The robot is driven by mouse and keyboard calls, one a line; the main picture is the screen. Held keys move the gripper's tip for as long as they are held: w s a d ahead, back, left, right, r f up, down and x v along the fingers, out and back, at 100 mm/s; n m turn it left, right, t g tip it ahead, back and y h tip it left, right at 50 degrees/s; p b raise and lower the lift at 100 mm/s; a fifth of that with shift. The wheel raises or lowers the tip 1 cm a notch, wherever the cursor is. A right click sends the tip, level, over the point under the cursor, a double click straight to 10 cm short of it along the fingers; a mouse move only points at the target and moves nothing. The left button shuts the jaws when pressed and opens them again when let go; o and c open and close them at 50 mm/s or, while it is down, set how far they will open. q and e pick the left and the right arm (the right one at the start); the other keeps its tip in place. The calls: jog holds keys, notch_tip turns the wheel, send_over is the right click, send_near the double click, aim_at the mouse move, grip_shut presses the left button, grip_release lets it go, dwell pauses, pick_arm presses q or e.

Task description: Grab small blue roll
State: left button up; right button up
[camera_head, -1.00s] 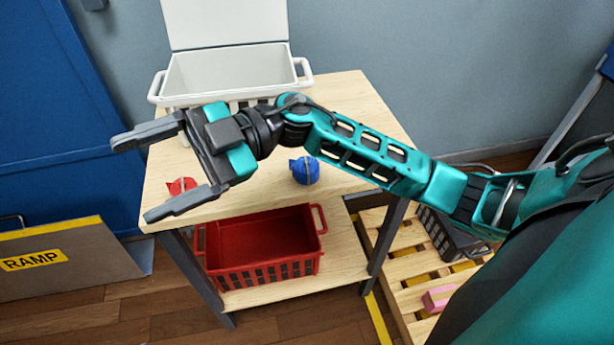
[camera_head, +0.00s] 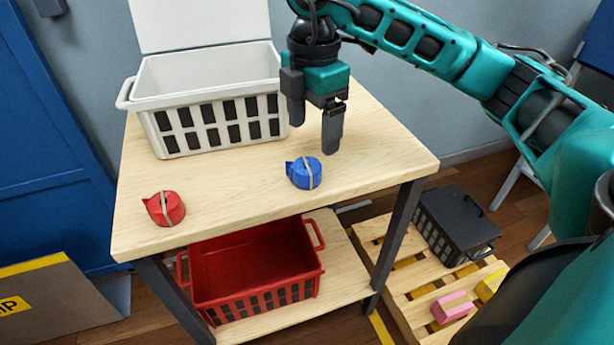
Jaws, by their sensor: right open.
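The small blue roll (camera_head: 306,172) sits on the light wooden table top (camera_head: 230,190), right of its middle, with a pale band around it. My right gripper (camera_head: 315,138) points down just behind and above the roll. Its two dark fingers are apart and nothing is between them. The fingers do not touch the roll. My left gripper is not in view.
A small red roll (camera_head: 165,208) lies at the table's front left. A white crate (camera_head: 215,125) with its lid up stands at the back left. A red crate (camera_head: 255,290) sits on the lower shelf. A wooden pallet (camera_head: 400,290) with a black case (camera_head: 455,225) is at right.

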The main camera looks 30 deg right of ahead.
aim_at(309, 165)
notch_tip(309, 165, down, 3)
jog(key=shift+f, duration=0.15)
jog(key=f, duration=0.1)
jog(key=f+b, duration=0.1)
jog(key=f, duration=0.1)
jog(key=f+b, duration=0.1)
jog(key=shift+w+a+f, duration=0.15)
jog(key=shift+a+f, duration=0.1)
jog(key=shift+f, duration=0.45)
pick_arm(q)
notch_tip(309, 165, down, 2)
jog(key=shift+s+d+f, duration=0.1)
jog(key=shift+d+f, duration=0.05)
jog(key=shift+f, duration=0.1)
pick_arm(e)
jog(key=shift+c, duration=0.5)
jog(key=shift+c, duration=0.6)
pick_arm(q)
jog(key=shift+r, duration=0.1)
pick_arm(e)
jog(key=shift+r, duration=0.1)
jog(key=c, duration=0.8)
jog(key=shift+r, duration=0.1)
jog(key=shift+c, duration=0.2)
